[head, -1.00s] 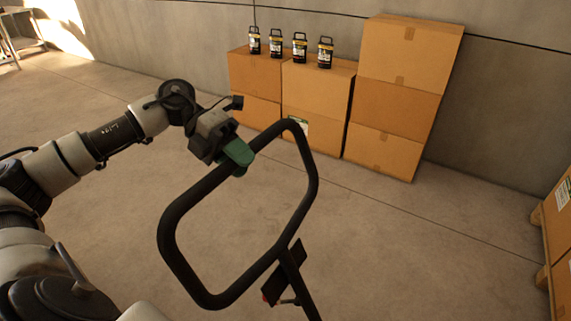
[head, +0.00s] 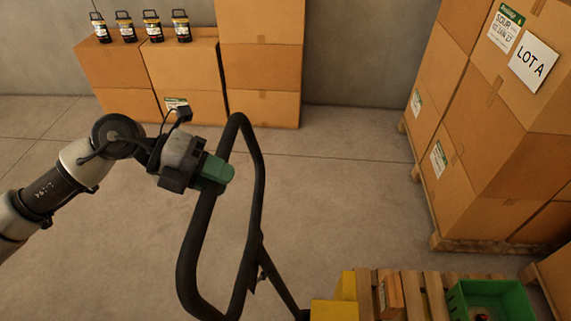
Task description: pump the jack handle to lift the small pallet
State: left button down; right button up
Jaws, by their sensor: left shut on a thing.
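The black loop handle (head: 257,190) of the jack stands in the middle of the head view, with its shaft running down to the lower right. My left gripper (head: 217,172), with green fingers, is shut on the upper left side of the loop. Part of the yellow jack (head: 335,309) shows at the bottom edge. The small wooden pallet (head: 434,292) is beside it at the lower right, bearing a green crate (head: 457,301) and a small box (head: 391,296). Its underside and the forks are hidden. My right gripper is not in view.
Stacked cartons (head: 480,120), one labelled LOT A, stand on another pallet (head: 480,245) at the right. More cartons (head: 262,60) line the back wall, with several lanterns (head: 152,27) on the left ones. The floor between is clear.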

pick_arm(q)
jog(key=d+r+p, duration=0.2)
jog(key=d+p, duration=0.5)
jog(key=d, duration=1.2)
jog(key=c, duration=0.7)
grip_release()
jog(key=shift+w+a, duration=0.1)
jog(key=shift+a, duration=0.05)
jog(key=shift+c, duration=0.2)
jog(key=shift+o, duration=0.7)
